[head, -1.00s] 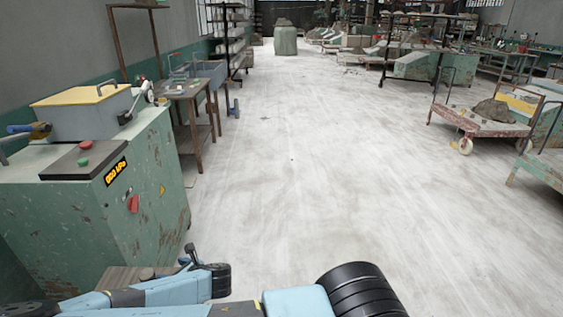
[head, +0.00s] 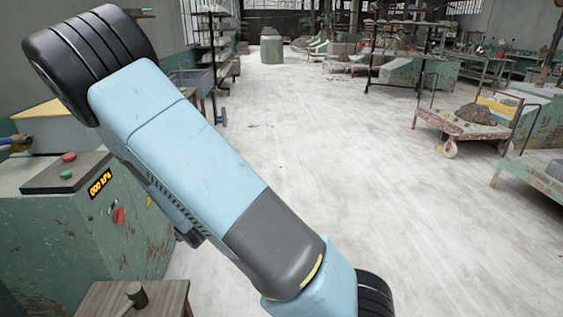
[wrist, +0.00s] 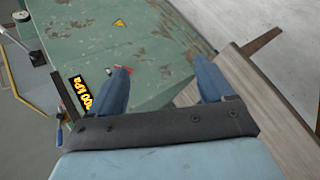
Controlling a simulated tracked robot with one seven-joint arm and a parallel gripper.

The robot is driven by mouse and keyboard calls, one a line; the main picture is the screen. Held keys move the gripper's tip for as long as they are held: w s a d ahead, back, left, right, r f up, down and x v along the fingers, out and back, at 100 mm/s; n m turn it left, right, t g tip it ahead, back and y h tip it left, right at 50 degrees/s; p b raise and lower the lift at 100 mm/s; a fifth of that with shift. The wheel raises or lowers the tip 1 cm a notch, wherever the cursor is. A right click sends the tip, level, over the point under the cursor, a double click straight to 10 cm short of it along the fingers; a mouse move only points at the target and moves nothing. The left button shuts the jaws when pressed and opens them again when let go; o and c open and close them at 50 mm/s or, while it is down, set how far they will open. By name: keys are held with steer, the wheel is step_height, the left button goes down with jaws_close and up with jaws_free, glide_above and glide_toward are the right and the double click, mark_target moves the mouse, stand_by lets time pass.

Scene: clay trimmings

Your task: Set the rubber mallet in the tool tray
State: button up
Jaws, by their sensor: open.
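A mallet with a dark head (head: 137,294) lies on a small wooden table (head: 168,297) at the bottom left of the head view. It does not show in the wrist view. My gripper (wrist: 163,70) is open and empty in the wrist view, its two blue fingers apart. A green machine's side is beyond the fingers, and a wooden surface (wrist: 288,105) lies to their right. In the head view my arm hides much of the left side, and I cannot make out the gripper there. I cannot identify a tool tray in either view.
The worn green machine (head: 75,245) with buttons and a lit display stands at the left, close to the wooden table. A red cart (head: 462,125) with a clay lump stands at the right. The pale floor (head: 340,150) between is clear.

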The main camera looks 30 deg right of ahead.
steer(key=s+d+r+m+g, duration=0.1)
steer(key=s+d+r+m, duration=0.25)
steer(key=r, duration=0.45)
steer(key=s+d+r+m+g, duration=0.1)
steer(key=s+d+r+m, duration=0.3)
steer(key=r, duration=0.4)
steer(key=s+d+r+m+g, duration=0.1)
steer(key=s+d+r+m, duration=0.25)
steer(key=r+m, duration=0.35)
steer(key=s+d+r+m, duration=0.2)
steer(key=s+d+r, duration=0.2)
steer(key=s+r, duration=0.4)
steer(key=shift+s+d+m+g, duration=0.25)
steer(key=shift+s+m+g, duration=0.1)
steer(key=shift+s, duration=0.15)
steer(key=s+r+m, duration=0.1)
steer(key=s, duration=0.2)
steer(key=s+d+r+m, duration=0.1)
steer(key=s+r, duration=0.1)
steer(key=s, duration=0.2)
steer(key=s+d+r+m+h, duration=0.1)
steer(key=s, duration=0.2)
steer(key=shift+s+r+m+g, duration=0.2)
steer(key=shift+s+m+g, duration=0.05)
steer(key=shift+s+m, duration=0.15)
steer(key=shift+c, duration=0.2)
steer(key=shift+s, duration=0.2)
steer(key=shift+c, duration=0.7)
steer(key=c, duration=0.5)
steer(key=shift+c, duration=0.2)
